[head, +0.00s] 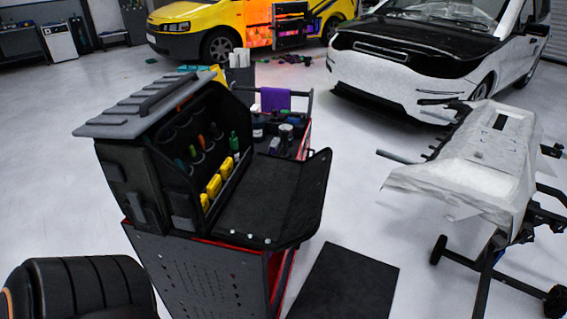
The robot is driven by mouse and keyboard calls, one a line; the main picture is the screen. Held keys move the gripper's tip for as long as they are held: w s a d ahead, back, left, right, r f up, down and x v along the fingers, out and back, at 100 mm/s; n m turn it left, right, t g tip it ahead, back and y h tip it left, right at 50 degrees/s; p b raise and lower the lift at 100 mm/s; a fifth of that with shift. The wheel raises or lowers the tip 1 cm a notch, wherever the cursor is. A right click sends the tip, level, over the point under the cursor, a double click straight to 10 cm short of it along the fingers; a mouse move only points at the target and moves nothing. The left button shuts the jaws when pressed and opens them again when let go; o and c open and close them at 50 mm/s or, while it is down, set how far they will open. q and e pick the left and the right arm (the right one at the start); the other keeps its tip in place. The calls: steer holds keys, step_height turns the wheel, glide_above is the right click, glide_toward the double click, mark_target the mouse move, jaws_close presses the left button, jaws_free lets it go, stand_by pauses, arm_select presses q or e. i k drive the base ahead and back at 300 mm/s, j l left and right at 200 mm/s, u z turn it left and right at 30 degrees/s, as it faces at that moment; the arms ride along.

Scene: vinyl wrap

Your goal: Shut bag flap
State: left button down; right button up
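A black tool bag (140,185) stands on a red and dark grey cart on the left of the head view. Its front flap (267,200) is folded down and lies open to the right, with a raised edge on its far right side. Inside the bag, several tools stand in pockets, among them yellow ones (214,186) in a row and a green one (234,142). A grey ribbed lid (140,105) sits tilted on top of the bag. Neither of my grippers shows in the head view.
The cart (195,275) also bears bottles and jars (286,132) behind the flap, and a purple cloth (275,99) hangs at its far end. A black seat (80,290) is at the lower left. A wheeled stand with a wrapped white panel (480,155) is right. Floor between is clear around a dark mat (345,283).

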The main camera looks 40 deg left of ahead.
mark_target(278, 206)
steer(key=i+l+u, duration=0.15)
steer(key=u, duration=0.25)
steer(key=i+l+u, duration=0.1)
steer(key=u, duration=0.3)
steer(key=i+l+u, duration=0.1)
steer(key=l+u, duration=0.15)
steer(key=u, duration=0.15)
steer(key=i+l+u, duration=0.15)
steer(key=l+u, duration=0.2)
steer(key=i+l+u, duration=0.15)
steer(key=l+u, duration=0.6)
steer(key=i, duration=0.05)
